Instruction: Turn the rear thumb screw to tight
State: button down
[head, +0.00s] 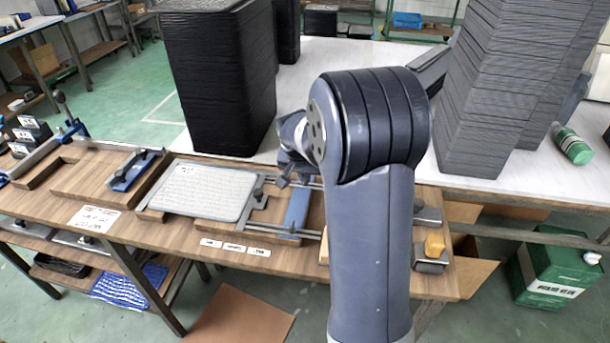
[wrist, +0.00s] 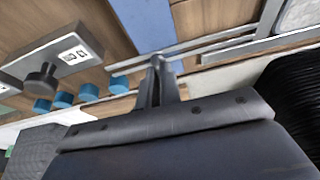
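My gripper (wrist: 157,64) points out over the wooden bench in the wrist view, its two narrow fingers close together with nothing seen between them. It also shows in the head view (head: 284,180), left of my arm and above the right part of the bench. A dark round screw knob (wrist: 41,81) stands on a grey plate (wrist: 62,58) with a white label, left of and apart from the fingers. I cannot tell whether this is the rear thumb screw. In the head view a dark knob (head: 257,192) sits on the grey clamp piece beside the tray panel (head: 207,190).
Metal rails (wrist: 215,42) run close to the fingertips, and several blue cylinders (wrist: 90,92) lie to their left. A tall black stack (head: 217,80) and a grey stack (head: 510,85) stand behind the bench. A yellow block (head: 435,244) is at the right end.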

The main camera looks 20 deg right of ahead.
jog(key=c, duration=1.6)
grip_release()
jog(key=v, duration=1)
jog(key=shift+r+p, duration=0.4)
jog(key=shift+s+a, duration=0.1)
jog(key=x, duration=1.1)
jog(key=shift+b, duration=0.35)
